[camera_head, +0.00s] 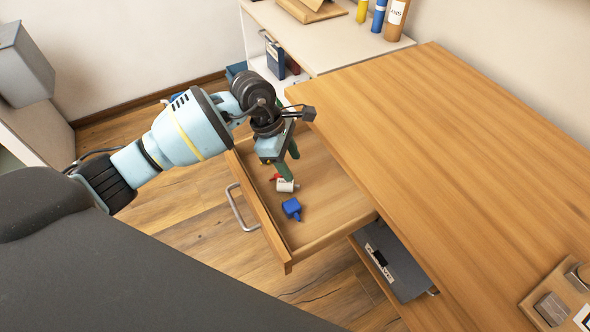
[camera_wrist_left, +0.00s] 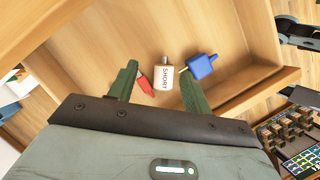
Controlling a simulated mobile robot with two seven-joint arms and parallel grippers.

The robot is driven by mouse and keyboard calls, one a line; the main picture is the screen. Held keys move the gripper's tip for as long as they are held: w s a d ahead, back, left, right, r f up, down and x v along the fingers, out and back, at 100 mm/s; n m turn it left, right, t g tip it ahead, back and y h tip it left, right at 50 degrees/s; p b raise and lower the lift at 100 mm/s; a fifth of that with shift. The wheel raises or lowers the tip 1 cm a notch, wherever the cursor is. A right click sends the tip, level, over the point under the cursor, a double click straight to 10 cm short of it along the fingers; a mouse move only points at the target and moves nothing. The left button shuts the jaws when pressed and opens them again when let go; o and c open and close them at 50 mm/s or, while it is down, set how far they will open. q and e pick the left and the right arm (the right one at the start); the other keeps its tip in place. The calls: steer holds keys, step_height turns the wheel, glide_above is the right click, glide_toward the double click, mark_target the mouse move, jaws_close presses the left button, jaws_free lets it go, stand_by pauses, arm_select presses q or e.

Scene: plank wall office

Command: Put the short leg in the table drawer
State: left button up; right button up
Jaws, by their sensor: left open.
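The table drawer (camera_head: 325,205) is pulled open from the wooden table (camera_head: 450,130). The short leg, a small white piece marked SHORT (camera_wrist_left: 163,78), lies in the drawer near its front, beside a red piece (camera_wrist_left: 145,85) and a blue piece (camera_wrist_left: 203,66). In the head view the white piece (camera_head: 286,186) sits just below my left gripper (camera_head: 288,164). The left gripper's green fingers (camera_wrist_left: 158,82) are open and apart, with the white piece showing between them in the wrist view. I cannot tell whether they touch it. My right gripper is not in view.
The drawer's metal handle (camera_head: 240,208) faces the open floor. A wooden tray (camera_head: 560,300) lies at the tabletop's right. A white shelf (camera_head: 320,40) with bottles stands behind. Most of the tabletop is clear.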

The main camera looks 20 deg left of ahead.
arm_select(q)
steer(key=v, duration=0.7)
steer(key=shift+a, duration=0.1)
